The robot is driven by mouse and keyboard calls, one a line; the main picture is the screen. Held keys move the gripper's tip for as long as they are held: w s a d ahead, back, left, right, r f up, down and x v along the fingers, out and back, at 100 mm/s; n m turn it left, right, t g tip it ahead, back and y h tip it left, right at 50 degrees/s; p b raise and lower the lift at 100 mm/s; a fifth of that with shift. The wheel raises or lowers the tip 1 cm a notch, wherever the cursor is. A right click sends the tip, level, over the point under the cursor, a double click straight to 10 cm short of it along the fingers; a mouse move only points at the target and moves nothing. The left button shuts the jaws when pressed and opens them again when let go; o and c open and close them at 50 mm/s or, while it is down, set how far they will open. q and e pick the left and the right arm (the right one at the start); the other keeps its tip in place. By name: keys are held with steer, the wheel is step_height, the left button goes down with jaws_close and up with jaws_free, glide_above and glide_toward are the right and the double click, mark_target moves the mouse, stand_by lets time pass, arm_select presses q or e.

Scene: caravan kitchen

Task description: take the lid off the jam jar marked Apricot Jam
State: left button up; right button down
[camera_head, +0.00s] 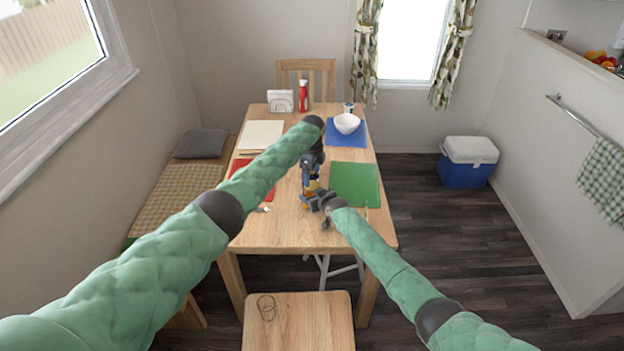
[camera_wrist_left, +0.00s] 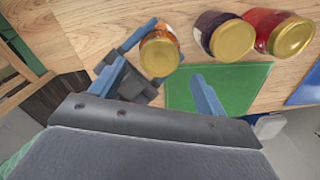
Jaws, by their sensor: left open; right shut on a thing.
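An orange jam jar with a gold lid (camera_wrist_left: 160,54) stands in the left wrist view; its label cannot be read, and it shows small in the head view (camera_head: 312,186). A dark jar (camera_wrist_left: 225,38) and a red jar (camera_wrist_left: 284,33), both with gold lids, stand apart to the right.
The wooden table (camera_head: 290,232) carries a green mat (camera_head: 355,184), a red mat (camera_head: 248,170), a blue mat with a white bowl (camera_head: 347,123), a red bottle (camera_head: 303,97) and a napkin holder (camera_head: 280,101). A chair (camera_head: 298,320) stands at the front. My left arm hides part of the table.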

steer(key=shift+c, duration=1.3)
jaws_free()
steer(key=shift+s, duration=0.1)
